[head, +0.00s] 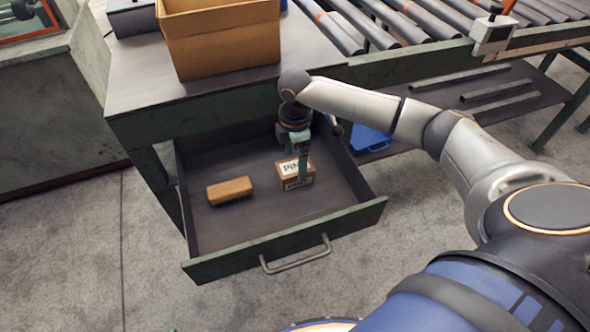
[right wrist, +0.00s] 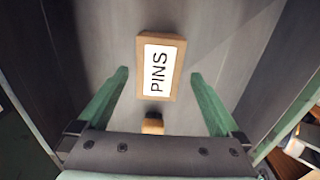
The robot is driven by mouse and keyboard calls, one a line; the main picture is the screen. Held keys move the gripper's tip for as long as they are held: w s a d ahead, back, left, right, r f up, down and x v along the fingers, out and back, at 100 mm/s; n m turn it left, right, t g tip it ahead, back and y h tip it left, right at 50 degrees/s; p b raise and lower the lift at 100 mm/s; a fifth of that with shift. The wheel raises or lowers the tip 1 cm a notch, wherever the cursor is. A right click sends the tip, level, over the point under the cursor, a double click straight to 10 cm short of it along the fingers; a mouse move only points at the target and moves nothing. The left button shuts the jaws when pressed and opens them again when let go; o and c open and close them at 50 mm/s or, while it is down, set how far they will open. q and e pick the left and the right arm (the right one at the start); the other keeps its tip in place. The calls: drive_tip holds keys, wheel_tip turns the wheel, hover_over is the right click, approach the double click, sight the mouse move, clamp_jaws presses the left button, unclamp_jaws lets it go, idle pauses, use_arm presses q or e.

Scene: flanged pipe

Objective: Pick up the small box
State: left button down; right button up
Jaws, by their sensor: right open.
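The small box (head: 291,181) is brown cardboard with a white label and lies in the open drawer (head: 218,258). In the right wrist view the small box (right wrist: 174,85) shows its label, which reads PINS. My right gripper (head: 297,166) reaches down into the drawer at the box, its green fingers partly covering it. In the right wrist view the right gripper (right wrist: 160,78) is open and empty, with one finger on each side of the box's line and gaps to both. Whether the fingertips are down beside the box is unclear. My left gripper is not in view.
A tan block with a dark underside (head: 230,190) lies left of the box in the drawer. The drawer walls surround both. A large open cardboard box (head: 222,45) stands on the bench above. A roller conveyor (head: 420,20) is behind; a blue case (head: 371,140) lies on the lower shelf.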

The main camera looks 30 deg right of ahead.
sight(295, 166)
wheel_tip(295, 166, down, 3)
drive_tip(key=shift+w+f, duration=0.1)
drive_tip(key=shift+c, duration=0.2)
clamp_jaws()
idle(0.6)
